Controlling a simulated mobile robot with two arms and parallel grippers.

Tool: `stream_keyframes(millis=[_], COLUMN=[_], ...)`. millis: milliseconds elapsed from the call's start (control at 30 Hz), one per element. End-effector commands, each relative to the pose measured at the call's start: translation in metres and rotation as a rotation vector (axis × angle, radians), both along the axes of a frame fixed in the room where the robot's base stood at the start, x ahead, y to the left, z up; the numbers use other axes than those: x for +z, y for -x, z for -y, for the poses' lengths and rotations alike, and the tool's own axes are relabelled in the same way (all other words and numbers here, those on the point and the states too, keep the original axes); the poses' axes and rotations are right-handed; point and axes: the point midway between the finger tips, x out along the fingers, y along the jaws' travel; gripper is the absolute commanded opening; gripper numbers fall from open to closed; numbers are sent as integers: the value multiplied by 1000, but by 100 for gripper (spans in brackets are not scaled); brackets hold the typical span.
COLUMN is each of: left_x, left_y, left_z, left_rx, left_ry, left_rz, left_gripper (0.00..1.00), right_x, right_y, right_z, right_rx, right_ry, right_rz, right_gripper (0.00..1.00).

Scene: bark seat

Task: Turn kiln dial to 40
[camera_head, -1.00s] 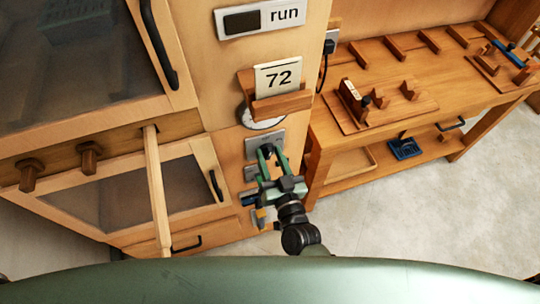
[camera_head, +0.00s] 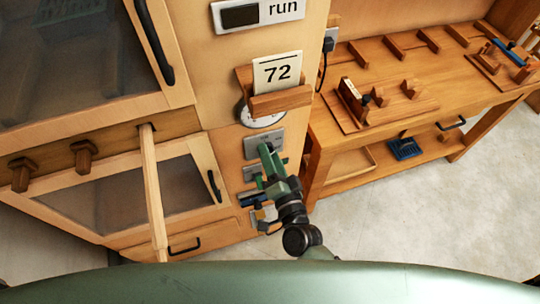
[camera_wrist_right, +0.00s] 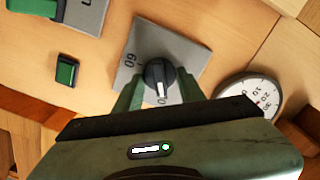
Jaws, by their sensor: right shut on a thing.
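The kiln dial (camera_wrist_right: 159,72) is a dark round knob with a pale pointer line on a grey square plate (camera_wrist_right: 140,42). Part of its printed scale shows, with a 60 at the upper left; the rest is behind my gripper, and I cannot tell the exact setting. My right gripper (camera_wrist_right: 160,86) has its green fingers on either side of the knob, shut on it. In the head view, my right gripper (camera_head: 267,154) reaches the plate on the kiln's front panel and hides the knob. My left gripper is not in view.
A round gauge (camera_wrist_right: 250,92) sits beside the dial plate, and a small green switch (camera_wrist_right: 67,71) on the other side. A wooden holder (camera_head: 280,102) with a card reading 72 juts out above. A workbench (camera_head: 420,100) stands to the right.

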Motion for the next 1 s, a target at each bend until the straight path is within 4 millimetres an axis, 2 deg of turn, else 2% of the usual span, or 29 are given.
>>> stream_keyframes(millis=[667,700,733,1000], left_x=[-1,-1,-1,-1], left_y=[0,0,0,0], left_z=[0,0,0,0], left_rx=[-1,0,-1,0], left_ry=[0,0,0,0], left_rz=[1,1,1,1], left_gripper=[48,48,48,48], right_x=[0,0,0,0], right_y=[0,0,0,0], right_z=[1,1,1,0], right_rx=[-2,-2,-2,-1], right_ry=[-52,-52,-52,-52], right_rz=[-16,-16,-16,-16], right_gripper=[0,50,59,60])
